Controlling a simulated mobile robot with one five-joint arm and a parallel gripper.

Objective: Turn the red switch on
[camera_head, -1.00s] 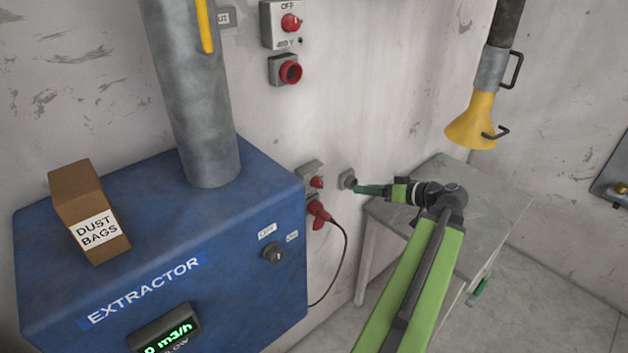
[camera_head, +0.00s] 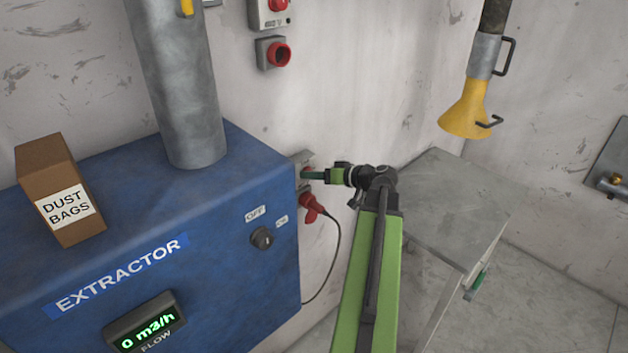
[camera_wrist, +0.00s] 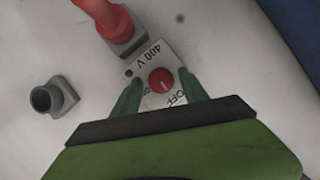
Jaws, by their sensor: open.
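The red switch (camera_wrist: 161,80) is a round red knob on a pale plate marked 400 V, OFF and ON, seen in the wrist view. A pale mark on the knob seems to point toward OFF. My gripper (camera_wrist: 157,98) is open, with one green finger on each side of the knob. I cannot tell whether the fingers touch it. In the head view my gripper (camera_head: 308,175) reaches the wall plate beside the extractor and hides most of the switch.
A red plug (camera_head: 311,205) with a black cable sits just below the switch. The blue extractor (camera_head: 200,240) stands close at left. A grey socket (camera_wrist: 54,97) is on the wall. A grey table (camera_head: 450,215) stands at right. Another red knob (camera_head: 278,5) is higher up.

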